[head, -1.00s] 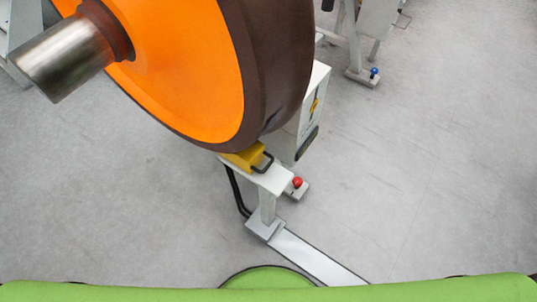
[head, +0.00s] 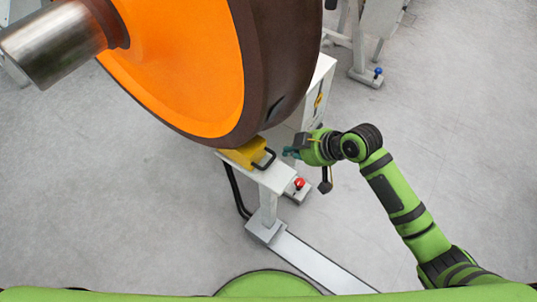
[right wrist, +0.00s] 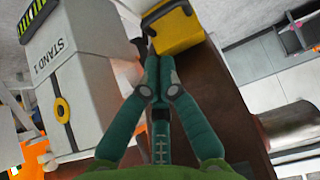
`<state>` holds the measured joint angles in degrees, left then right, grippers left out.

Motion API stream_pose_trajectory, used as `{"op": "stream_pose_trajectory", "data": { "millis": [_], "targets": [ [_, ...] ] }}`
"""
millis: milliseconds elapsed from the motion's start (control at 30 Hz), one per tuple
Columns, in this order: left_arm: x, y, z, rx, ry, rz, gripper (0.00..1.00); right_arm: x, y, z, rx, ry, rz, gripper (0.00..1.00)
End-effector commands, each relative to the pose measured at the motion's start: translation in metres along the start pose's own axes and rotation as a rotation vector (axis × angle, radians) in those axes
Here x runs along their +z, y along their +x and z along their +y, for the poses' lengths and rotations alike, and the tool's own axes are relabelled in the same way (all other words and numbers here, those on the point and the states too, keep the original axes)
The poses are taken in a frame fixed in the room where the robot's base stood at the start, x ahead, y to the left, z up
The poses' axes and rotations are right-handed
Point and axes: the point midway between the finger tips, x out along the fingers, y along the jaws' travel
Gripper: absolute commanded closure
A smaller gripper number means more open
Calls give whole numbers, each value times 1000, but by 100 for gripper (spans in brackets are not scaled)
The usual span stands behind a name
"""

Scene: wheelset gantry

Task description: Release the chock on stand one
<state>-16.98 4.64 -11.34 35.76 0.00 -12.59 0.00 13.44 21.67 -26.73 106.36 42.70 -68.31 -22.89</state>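The yellow chock (head: 243,155) with its black handle (head: 265,159) sits on a white stand shelf (head: 275,180), against the underside of the large orange and brown wheel (head: 190,70). It also shows in the right wrist view (right wrist: 178,34), just beyond my fingertips. A white housing labelled STAND 1 (right wrist: 72,50) is at the left there. My right gripper (head: 288,153) is just right of the handle, apparently not touching it. In the right wrist view its teal fingers (right wrist: 152,58) meet at the tips, with nothing visible between them. My left gripper is out of view.
A red button (head: 299,184) sits on a small grey foot beside the stand. A second stand with a blue button (head: 377,71) is at the back right. A steel axle end (head: 52,48) juts out at upper left. The grey floor is clear at both sides.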

Motion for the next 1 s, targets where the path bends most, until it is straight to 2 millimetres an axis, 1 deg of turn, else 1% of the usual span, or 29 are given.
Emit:
{"op": "stream_pose_trajectory", "data": {
  "millis": [100, 300, 467, 567, 800, 900, 1000],
  "targets": [
    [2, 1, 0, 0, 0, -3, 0, -5, -4, -4, -10, -22, 3, 100],
    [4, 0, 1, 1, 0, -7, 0, -5, -4, -3, -9, -20, 3, 100],
    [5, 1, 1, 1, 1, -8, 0, -5, 2, -3, -10, -17, 3, 100],
    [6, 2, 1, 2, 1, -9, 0, -5, 14, -4, -11, -15, 5, 100],
    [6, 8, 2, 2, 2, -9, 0, -5, 59, -4, -9, -15, 4, 100],
    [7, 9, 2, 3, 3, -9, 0, -5, 75, -4, -10, -16, 4, 100],
    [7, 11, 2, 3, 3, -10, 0, -4, 87, -4, -8, -15, 3, 100]
  ]
}}
